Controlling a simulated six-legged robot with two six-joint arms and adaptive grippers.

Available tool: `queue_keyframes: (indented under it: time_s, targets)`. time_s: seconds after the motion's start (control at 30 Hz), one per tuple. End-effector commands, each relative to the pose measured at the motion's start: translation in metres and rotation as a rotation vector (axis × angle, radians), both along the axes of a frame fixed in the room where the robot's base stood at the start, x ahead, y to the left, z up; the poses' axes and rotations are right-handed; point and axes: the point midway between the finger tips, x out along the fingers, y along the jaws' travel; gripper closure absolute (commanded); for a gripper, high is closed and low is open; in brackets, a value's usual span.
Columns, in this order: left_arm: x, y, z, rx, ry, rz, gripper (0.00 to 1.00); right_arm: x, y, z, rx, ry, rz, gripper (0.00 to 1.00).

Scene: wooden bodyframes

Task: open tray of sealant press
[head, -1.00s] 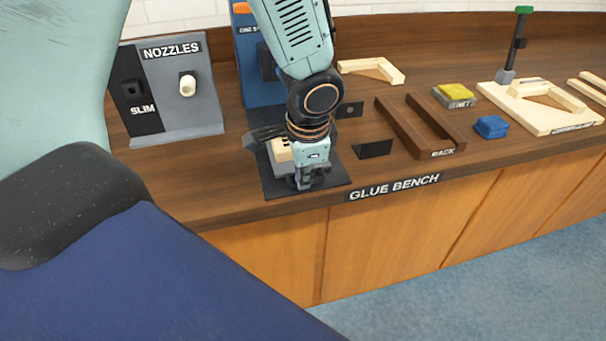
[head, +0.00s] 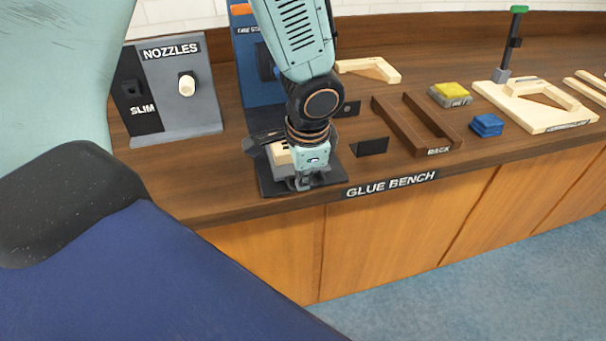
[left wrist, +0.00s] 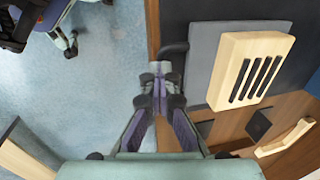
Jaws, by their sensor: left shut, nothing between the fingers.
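A low unit, which I take to be the sealant press (head: 280,153), sits on a dark plate (head: 268,184) at the bench's front edge; my left arm partly hides it. In the left wrist view it is a pale wooden block with dark slots (left wrist: 253,68) on a grey tray-like body (left wrist: 205,55). A dark curved handle (left wrist: 172,48) sticks out from the grey body's edge. My left gripper (head: 306,183) is low at the unit's front. In the left wrist view its fingertips (left wrist: 161,82) are shut and empty, close below the handle; I cannot tell whether they touch it. My right gripper is out of view.
A nozzle stand (head: 178,90) and a blue stand (head: 257,75) are behind and left. A brown rack (head: 410,125), blue pads (head: 487,125), a yellow-topped block (head: 450,94) and a wooden frame jig (head: 535,112) lie right. Open floor (head: 470,290) lies before the bench.

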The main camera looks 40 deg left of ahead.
Motion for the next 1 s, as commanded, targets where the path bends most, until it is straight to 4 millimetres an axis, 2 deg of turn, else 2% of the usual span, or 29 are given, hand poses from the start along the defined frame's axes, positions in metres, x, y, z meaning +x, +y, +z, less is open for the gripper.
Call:
queue_keyframes:
  time_s: [0.07,0.47,0.87,1.0]
  targets:
    - [-0.004,0.000,-0.004,-0.003,0.012,0.003,1.00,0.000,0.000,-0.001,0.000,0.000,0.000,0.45]
    - [-0.003,0.000,-0.004,-0.001,0.011,0.002,0.68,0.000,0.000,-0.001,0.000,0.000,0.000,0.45]
    - [0.000,0.000,0.000,-0.001,0.002,0.000,0.68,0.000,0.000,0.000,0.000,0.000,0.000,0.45]
    - [0.000,-0.001,0.010,0.002,-0.003,0.000,0.68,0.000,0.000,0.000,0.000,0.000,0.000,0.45]
